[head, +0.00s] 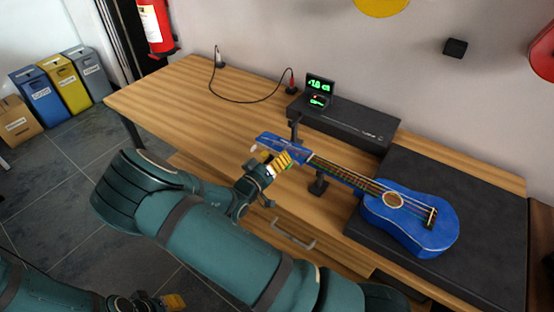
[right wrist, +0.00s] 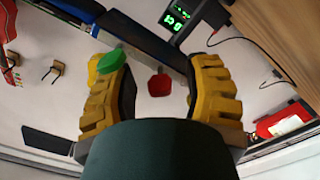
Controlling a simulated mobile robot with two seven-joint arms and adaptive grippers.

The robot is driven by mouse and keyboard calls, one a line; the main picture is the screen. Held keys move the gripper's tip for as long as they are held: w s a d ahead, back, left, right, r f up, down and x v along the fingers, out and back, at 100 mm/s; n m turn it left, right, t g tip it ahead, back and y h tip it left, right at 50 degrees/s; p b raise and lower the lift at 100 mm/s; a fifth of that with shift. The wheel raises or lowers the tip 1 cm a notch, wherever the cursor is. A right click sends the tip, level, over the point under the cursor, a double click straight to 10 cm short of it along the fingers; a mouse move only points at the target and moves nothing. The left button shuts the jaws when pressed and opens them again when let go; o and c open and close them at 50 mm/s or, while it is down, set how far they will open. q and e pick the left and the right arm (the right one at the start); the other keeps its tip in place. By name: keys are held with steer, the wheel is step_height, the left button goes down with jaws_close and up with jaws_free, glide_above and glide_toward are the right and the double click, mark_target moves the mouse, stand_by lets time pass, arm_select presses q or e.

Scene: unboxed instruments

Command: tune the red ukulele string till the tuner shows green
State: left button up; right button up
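The blue ukulele (head: 412,222) lies with its body on a dark mat and its neck pointing left to the headstock (head: 280,146). My right gripper (head: 272,164) is at the headstock. In the right wrist view its yellow fingers are open (right wrist: 160,92), with a red tuning peg (right wrist: 158,85) between them and a visible gap on each side. A green peg (right wrist: 110,62) is by the left finger. The tuner (head: 319,90) shows small green characters, hard to read exactly. My left gripper (head: 160,302) is low at the bottom edge, its finger opening unclear.
A black box (head: 350,122) stands behind the neck. A neck support (head: 318,184) stands under the neck. A cable (head: 245,101) runs over the wooden table (head: 180,105), whose left part is mostly clear. A fire extinguisher (head: 155,25) hangs on the wall.

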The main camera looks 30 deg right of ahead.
jaws_close()
steer(key=shift+r+n+p, duration=0.15)
steer(key=shift+n+p, duration=0.55)
steer(key=shift+p, duration=0.15)
steer(key=shift+n, duration=0.4)
steer(key=shift+o, duration=1)
jaws_free()
